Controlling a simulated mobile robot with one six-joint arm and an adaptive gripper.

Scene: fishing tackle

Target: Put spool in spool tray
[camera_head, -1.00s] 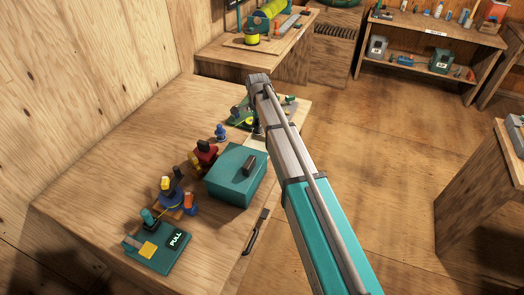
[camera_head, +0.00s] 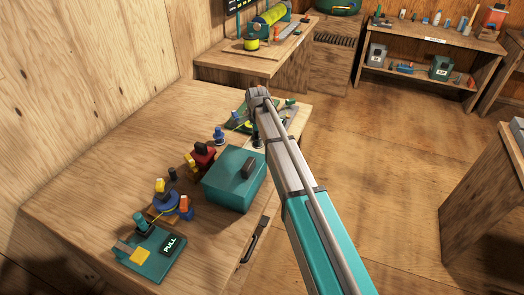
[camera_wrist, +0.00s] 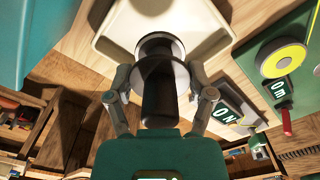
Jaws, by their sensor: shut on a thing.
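In the wrist view, a dark spool (camera_wrist: 158,88) with a wide round flange stands between the fingers of my gripper (camera_wrist: 160,100), which is shut on it. Just beyond the spool is a cream tray (camera_wrist: 206,22) with a raised rim. The spool's far end overlaps the tray in this view, and I cannot tell whether it touches the tray floor. In the head view, my arm covers most of the gripper, the spool and the tray.
A teal box (camera_head: 228,186) with a dark handle stands beside my arm. Several tackle items, including a red reel (camera_head: 203,155) and a PULL-marked block (camera_head: 152,255), line the table left of it. A green unit with a yellow disc (camera_wrist: 284,58) is right of the tray.

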